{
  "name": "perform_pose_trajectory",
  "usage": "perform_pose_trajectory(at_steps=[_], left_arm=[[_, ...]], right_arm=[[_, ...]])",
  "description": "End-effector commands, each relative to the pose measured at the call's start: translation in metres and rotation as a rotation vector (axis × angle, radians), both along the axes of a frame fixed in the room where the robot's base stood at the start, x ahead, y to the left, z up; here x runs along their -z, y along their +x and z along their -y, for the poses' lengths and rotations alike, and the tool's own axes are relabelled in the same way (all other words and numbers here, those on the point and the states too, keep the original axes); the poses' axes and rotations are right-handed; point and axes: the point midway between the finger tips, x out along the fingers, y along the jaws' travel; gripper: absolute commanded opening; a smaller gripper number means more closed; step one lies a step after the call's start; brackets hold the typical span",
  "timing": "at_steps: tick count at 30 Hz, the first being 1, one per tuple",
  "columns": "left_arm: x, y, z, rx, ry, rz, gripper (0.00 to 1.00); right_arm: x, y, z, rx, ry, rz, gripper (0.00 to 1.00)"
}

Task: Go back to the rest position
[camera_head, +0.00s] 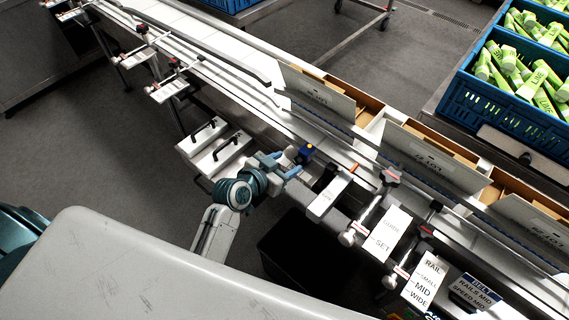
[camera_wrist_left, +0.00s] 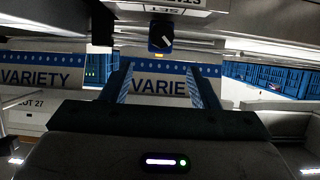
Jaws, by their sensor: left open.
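My left gripper (camera_head: 283,164) is at the near side of the conveyor line in the head view, with its two blue fingers spread. It also shows in the left wrist view (camera_wrist_left: 160,70), where the fingers stand apart with nothing between them. My right gripper is not in view.
White label plates, including the rail plate (camera_head: 425,281) and guide plate (camera_head: 388,233), stick out along the conveyor's near side. Two white plates with black handles (camera_head: 213,153) lie left of my gripper. Cartons (camera_head: 318,94) stand on the line. Blue crates (camera_head: 490,106) hold green tubes. Grey floor (camera_head: 120,140) is open at left.

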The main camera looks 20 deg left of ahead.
Motion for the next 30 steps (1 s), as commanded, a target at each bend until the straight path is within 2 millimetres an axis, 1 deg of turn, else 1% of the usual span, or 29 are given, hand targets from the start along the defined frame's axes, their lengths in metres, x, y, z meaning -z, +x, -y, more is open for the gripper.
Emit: perform_pose_trajectory(at_steps=[13,14,15,17,20,21,23,24,26,27,29,30], left_arm=[[0.002,0.000,0.000,-0.001,0.000,-0.002,0.55],[0.005,0.000,-0.001,-0.003,0.001,-0.007,0.55],[0.012,0.000,-0.002,-0.008,0.002,-0.019,0.55],[0.031,-0.001,-0.004,-0.020,0.004,-0.050,0.55],[0.081,-0.008,-0.012,-0.057,0.012,-0.135,0.55],[0.107,-0.013,-0.016,-0.073,0.017,-0.176,0.55],[0.148,-0.024,-0.024,-0.103,0.027,-0.244,0.55],[0.177,-0.033,-0.030,-0.124,0.036,-0.291,0.55],[0.220,-0.051,-0.038,-0.153,0.051,-0.361,0.55],[0.247,-0.065,-0.044,-0.173,0.062,-0.406,0.55],[0.286,-0.088,-0.053,-0.200,0.079,-0.470,0.55],[0.311,-0.105,-0.059,-0.218,0.092,-0.513,0.55]], right_arm=[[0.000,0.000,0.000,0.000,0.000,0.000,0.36],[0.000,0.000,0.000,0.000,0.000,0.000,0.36],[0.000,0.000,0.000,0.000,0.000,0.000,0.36],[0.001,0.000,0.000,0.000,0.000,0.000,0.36],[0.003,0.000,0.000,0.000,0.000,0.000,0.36],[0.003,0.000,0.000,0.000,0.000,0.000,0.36],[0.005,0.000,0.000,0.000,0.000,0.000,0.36],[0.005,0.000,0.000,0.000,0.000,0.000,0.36],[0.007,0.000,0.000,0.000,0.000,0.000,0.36],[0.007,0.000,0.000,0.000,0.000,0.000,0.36],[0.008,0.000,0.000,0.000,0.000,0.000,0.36],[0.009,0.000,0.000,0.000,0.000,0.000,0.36]])
